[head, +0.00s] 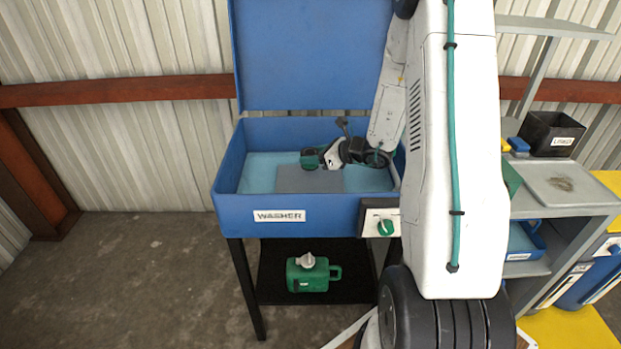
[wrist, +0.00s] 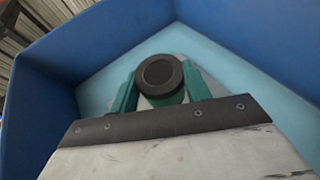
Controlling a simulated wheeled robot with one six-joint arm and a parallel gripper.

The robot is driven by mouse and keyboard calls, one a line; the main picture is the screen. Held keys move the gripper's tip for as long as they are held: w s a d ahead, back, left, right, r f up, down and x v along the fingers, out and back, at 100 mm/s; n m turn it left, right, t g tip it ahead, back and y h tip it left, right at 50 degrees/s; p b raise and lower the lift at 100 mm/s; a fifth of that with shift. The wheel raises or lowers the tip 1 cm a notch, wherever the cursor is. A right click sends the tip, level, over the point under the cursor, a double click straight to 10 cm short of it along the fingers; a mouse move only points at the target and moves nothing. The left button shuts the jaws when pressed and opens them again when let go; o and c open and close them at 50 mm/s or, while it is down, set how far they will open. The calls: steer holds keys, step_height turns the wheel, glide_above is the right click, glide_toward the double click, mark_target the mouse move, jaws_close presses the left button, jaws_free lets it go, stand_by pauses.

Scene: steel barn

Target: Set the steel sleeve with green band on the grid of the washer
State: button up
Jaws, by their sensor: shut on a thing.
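The blue washer (head: 222,205) stands with its lid up and a label on its front. The grid (head: 300,180) is a flat grey panel over the light blue inside of the basin. My gripper (head: 318,158) is inside the washer, above the grid in the head view. In the wrist view my gripper's green fingers (wrist: 160,88) are shut on the steel sleeve with green band (wrist: 160,73), whose dark round end faces the camera. The sleeve is small in the head view (head: 311,158). I cannot tell whether its far end touches the grid.
The washer's walls enclose the gripper on all sides. A green can (head: 310,274) sits on the shelf below. A control box with a green knob (head: 386,228) is on the front. Shelves at right hold a black labelled bin (head: 551,133) and a grey tray (head: 562,186).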

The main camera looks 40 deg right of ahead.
steer(key=shift+f, duration=3.35)
steer(key=shift+f, duration=0.2)
steer(key=o, duration=1.1)
steer(key=shift+o, duration=0.2)
steer(key=shift+r, duration=0.15)
